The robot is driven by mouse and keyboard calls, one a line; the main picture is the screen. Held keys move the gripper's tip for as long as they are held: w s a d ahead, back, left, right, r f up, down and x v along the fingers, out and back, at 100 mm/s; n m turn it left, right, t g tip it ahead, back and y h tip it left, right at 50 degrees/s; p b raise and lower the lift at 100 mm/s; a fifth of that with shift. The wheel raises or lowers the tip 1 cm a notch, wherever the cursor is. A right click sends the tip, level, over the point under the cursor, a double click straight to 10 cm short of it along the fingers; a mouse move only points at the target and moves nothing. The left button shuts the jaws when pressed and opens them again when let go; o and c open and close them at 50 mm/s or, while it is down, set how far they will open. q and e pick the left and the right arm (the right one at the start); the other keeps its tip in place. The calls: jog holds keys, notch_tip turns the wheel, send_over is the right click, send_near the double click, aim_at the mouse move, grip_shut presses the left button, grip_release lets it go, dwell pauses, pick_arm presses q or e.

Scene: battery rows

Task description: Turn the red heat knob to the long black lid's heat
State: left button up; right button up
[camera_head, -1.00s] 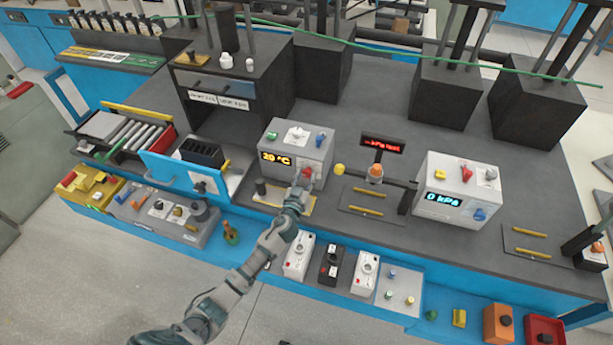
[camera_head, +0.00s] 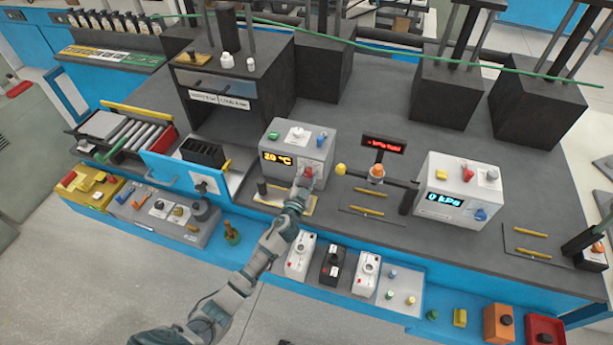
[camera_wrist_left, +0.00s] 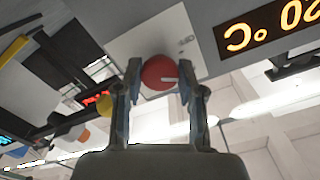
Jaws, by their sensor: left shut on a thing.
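The red heat knob (camera_wrist_left: 160,73) is on the front of a white control box (camera_head: 292,138). A pale pointer line shows on the knob in the left wrist view. My left gripper (camera_wrist_left: 160,82) is shut on the knob, one finger on each side. In the head view, my left gripper (camera_head: 305,182) reaches the box's lower right front and partly covers the knob. The box's orange display (camera_head: 277,158) reads 20 °C; it shows upside down in the left wrist view (camera_wrist_left: 272,35). The long black lid cannot be made out for certain. My right gripper is not in view.
A black slotted block (camera_head: 203,152) stands in a blue-fronted bay left of the box. A post with a yellow ball (camera_head: 340,169) and a red-text sign (camera_head: 383,145) stand to the right. Farther right is a white kPa box (camera_head: 458,190).

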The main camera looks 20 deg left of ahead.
pick_arm(q)
jog(key=m, duration=0.6)
jog(key=shift+d+r+p, duration=0.15)
jog(key=shift+p, duration=0.2)
jog(key=m, duration=0.5)
jog(key=shift+f, duration=0.2)
jog(key=shift+m+p, duration=0.3)
jog(key=shift+m, duration=0.1)
jog(key=shift+d+f, duration=0.1)
jog(key=shift+f, duration=0.1)
jog(key=o, duration=1.1)
jog(key=shift+d, duration=0.1)
jog(key=shift+s, duration=5.95)
